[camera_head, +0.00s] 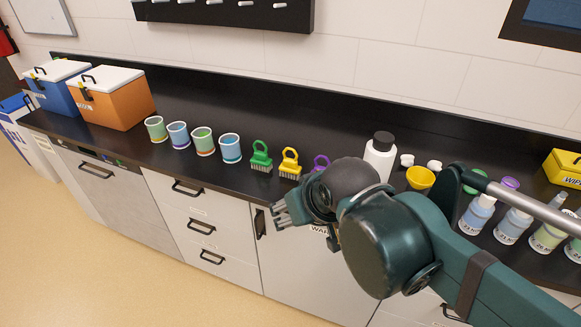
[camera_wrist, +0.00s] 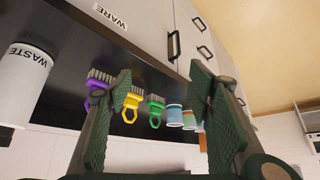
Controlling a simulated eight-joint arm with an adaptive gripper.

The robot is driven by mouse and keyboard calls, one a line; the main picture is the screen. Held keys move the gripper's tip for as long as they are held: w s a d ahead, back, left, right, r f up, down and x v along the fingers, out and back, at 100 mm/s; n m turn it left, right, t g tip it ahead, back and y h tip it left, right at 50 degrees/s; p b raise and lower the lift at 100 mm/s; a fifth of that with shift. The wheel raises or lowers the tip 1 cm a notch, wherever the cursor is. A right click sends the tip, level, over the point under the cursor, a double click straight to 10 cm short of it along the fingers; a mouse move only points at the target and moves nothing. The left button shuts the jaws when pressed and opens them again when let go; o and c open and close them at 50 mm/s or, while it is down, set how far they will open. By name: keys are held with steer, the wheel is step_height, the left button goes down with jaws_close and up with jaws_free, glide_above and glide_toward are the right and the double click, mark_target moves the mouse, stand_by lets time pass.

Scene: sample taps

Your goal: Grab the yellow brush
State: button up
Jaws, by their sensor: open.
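The yellow brush (camera_head: 290,164) stands on the black counter between a green brush (camera_head: 261,158) and a purple brush (camera_head: 321,161). It has a loop handle on top and grey bristles below. In the wrist view, which is upside down, the yellow brush (camera_wrist: 131,106) shows just right of the left finger, with the green brush (camera_wrist: 155,110) beside it. The purple brush (camera_wrist: 96,90) is partly hidden by that finger. My gripper (camera_head: 283,209) is open and empty, in front of the counter edge and apart from the brushes. Its two fingers (camera_wrist: 160,80) are spread wide.
Several striped cups (camera_head: 230,148) stand left of the brushes. Orange (camera_head: 118,102) and blue (camera_head: 58,94) boxes sit at the far left.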

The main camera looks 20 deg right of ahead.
steer(key=m+g+h+p, duration=0.3)
steer(key=m+p, duration=0.5)
steer(key=p, duration=0.8)
glide_toward(289, 162)
step_height(289, 162, down, 3)
steer(key=h, duration=0.1)
steer(key=shift+w+d+f+m+h+p, duration=0.2)
steer(key=shift+w+f+m+h+p, duration=0.1)
steer(key=shift+w+f+m+p, duration=0.35)
steer(key=shift+w+f, duration=0.1)
steer(key=shift+f, duration=0.1)
steer(key=shift+b+x, duration=0.3)
steer(key=shift+x, duration=0.9)
steer(key=shift+w, duration=0.1)
